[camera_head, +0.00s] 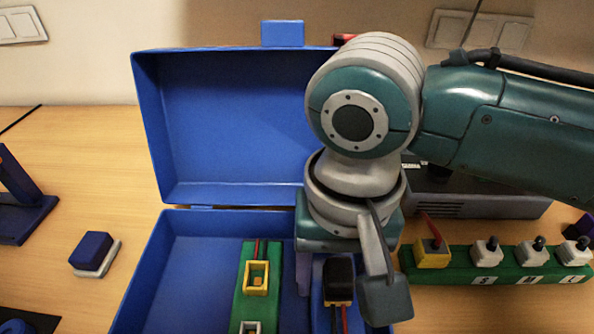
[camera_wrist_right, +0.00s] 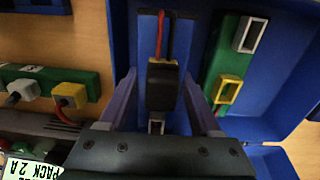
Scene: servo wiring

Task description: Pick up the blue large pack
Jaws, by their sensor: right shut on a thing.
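The blue large pack (camera_wrist_right: 182,48) is between the two fingers of my right gripper (camera_wrist_right: 160,82) in the right wrist view. The gripper is shut on its sides. Red and black wires run along the pack to a black connector with a yellow edge (camera_wrist_right: 162,88). In the head view the pack (camera_head: 320,316) shows only partly, inside the blue open case, with the connector (camera_head: 339,272) on top. My right gripper (camera_head: 318,272) is mostly hidden there by my wrist. My left gripper is not in view.
The blue case (camera_head: 180,262) has its lid (camera_head: 235,125) raised behind. A green strip with yellow and white sockets (camera_head: 245,290) is in the case. Another green strip with switches and a yellow socket (camera_head: 510,265) lies right. A small blue-and-white block (camera_head: 93,250) sits left.

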